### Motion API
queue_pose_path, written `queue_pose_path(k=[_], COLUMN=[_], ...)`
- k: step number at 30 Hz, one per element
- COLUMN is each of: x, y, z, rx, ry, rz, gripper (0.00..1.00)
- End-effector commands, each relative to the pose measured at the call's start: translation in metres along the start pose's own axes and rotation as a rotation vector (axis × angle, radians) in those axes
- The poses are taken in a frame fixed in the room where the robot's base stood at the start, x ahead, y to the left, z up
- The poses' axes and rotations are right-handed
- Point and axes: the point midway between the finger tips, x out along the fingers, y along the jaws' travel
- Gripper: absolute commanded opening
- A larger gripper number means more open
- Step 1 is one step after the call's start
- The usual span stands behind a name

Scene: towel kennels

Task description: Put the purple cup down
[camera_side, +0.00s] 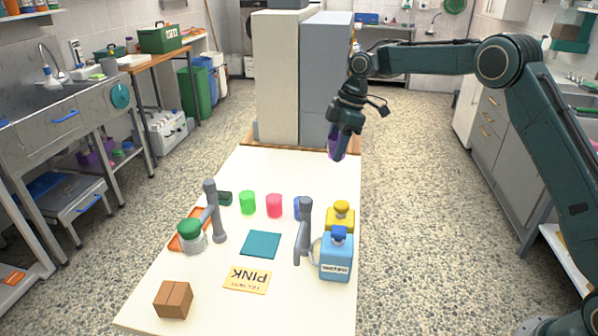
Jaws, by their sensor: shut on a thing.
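The purple cup (334,155) is between the fingers of my gripper (341,145), which is shut on it. The gripper points down and holds the cup above the far right part of the white table (290,165). Only part of the cup shows; the fingers hide the rest. I cannot tell its exact height above the table.
A green cup (247,202), a pink-red cup (274,206) and a partly hidden blue cup (298,206) stand mid-table. Tall blocks (276,80) stand behind.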

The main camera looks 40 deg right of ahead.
Motion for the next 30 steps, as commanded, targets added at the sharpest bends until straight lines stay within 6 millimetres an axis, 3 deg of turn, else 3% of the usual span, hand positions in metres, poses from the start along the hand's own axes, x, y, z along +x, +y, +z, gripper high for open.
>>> queue_pose_path(k=[8, 14, 30], x=[0.001, 0.006, 0.035], y=[0.0, -0.001, -0.022], z=[-0.003, -0.02, -0.131], rx=[0.01, 0.092, 0.678], ry=[0.0, 0.0, 0.0], rz=[0.003, 0.026, 0.19], gripper=[0.26, 0.26, 0.26])
